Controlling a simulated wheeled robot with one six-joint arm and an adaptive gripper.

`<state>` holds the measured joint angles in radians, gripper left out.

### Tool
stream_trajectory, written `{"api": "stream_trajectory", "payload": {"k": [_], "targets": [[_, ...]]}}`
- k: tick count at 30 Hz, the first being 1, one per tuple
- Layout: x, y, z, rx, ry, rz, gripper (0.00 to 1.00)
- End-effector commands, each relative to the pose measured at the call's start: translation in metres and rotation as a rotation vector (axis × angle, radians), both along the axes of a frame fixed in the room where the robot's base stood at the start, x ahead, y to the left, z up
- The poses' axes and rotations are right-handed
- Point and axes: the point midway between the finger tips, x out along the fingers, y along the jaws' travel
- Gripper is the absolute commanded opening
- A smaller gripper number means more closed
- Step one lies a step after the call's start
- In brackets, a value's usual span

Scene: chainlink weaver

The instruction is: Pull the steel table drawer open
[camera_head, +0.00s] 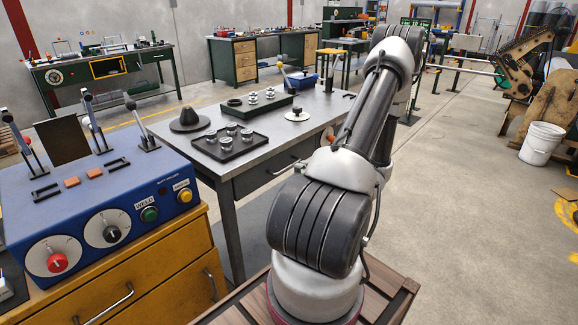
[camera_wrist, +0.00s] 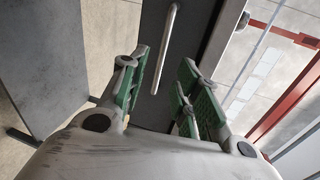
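The steel table (camera_head: 326,104) stands in the middle of the head view, with the grey drawer front (camera_head: 262,178) below its top. The drawer looks closed. Its bar handle (camera_head: 284,168) shows left of my arm. In the wrist view, the pale handle (camera_wrist: 167,45) runs lengthwise along the dark drawer front (camera_wrist: 195,35). My gripper (camera_wrist: 165,80) is open, its green-padded fingers apart with the handle's near end seen between them. No contact with the handle is visible. My gripper is hidden in the head view.
A blue control box (camera_head: 95,210) on a yellow cabinet (camera_head: 165,282) stands close on the left. A tray of metal parts (camera_head: 228,154) and a dark cone (camera_head: 188,119) sit on the table. Open floor (camera_head: 455,200) lies to the right, with a white bucket (camera_head: 541,145).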

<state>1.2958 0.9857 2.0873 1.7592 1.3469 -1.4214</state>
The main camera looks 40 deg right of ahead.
Motion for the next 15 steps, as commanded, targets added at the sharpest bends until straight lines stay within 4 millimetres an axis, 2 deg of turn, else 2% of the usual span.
{"api": "stream_trajectory", "payload": {"k": [5,15], "targets": [[0.007,0.002,0.000,-0.082,-0.012,0.022,0.32],[0.059,0.007,-0.011,-0.082,-0.012,0.025,0.32]]}}
